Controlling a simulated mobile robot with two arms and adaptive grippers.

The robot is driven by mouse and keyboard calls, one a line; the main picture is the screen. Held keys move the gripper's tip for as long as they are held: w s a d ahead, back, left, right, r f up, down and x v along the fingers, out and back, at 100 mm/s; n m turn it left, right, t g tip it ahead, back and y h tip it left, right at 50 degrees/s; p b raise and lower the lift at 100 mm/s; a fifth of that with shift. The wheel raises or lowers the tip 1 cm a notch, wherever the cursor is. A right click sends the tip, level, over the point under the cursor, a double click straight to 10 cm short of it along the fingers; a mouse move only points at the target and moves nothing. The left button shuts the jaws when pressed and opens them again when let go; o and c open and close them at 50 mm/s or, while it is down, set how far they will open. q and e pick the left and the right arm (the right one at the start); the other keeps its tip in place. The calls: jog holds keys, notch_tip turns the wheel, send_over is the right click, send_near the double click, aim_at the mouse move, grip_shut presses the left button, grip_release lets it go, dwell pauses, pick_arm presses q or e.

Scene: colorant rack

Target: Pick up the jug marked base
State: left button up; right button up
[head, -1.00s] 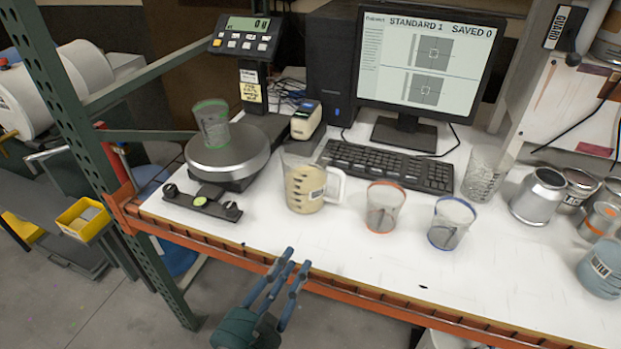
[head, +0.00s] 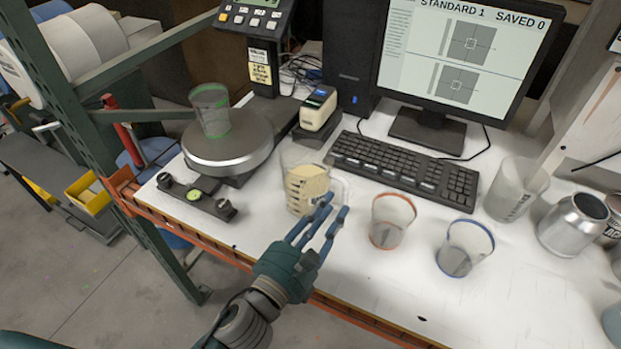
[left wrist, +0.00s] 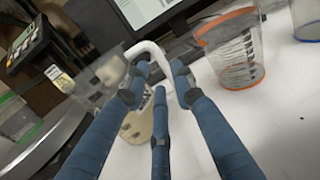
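The jug (head: 303,187) is clear with beige contents and stands upright on the white table. It also shows in the left wrist view (left wrist: 137,126), with its white handle (left wrist: 151,50) beyond the fingertips. No readable mark shows on it now. My left gripper (head: 327,212) has its blue fingers spread, in front of the jug near its handle side. In the left wrist view the gripper (left wrist: 157,82) overlaps the handle and partly hides the jug. I cannot tell whether it touches. My right gripper is out of view.
An orange-rimmed cup (head: 391,221) and a blue-rimmed cup (head: 465,248) stand right of the jug. A round scale (head: 228,150) holding a green-rimmed cup (head: 211,110) is to the left. A keyboard (head: 404,169) lies behind. The orange table edge (head: 365,322) is in front.

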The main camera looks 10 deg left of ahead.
aim_at(344, 192)
pick_arm(q)
jog(key=shift+w+d, duration=0.2)
jog(key=shift+w, duration=0.2)
jog(key=p+x, duration=0.1)
jog(key=x, duration=0.3)
jog(key=shift+w+d+p, duration=0.15)
jog(key=shift+w+p, duration=0.05)
jog(key=shift+p, duration=0.2)
jog(key=shift+w+d+f, duration=0.15)
jog(key=shift+w+f, duration=0.05)
jog(key=shift+w, duration=0.2)
grip_shut()
jog(key=shift+r, duration=0.2)
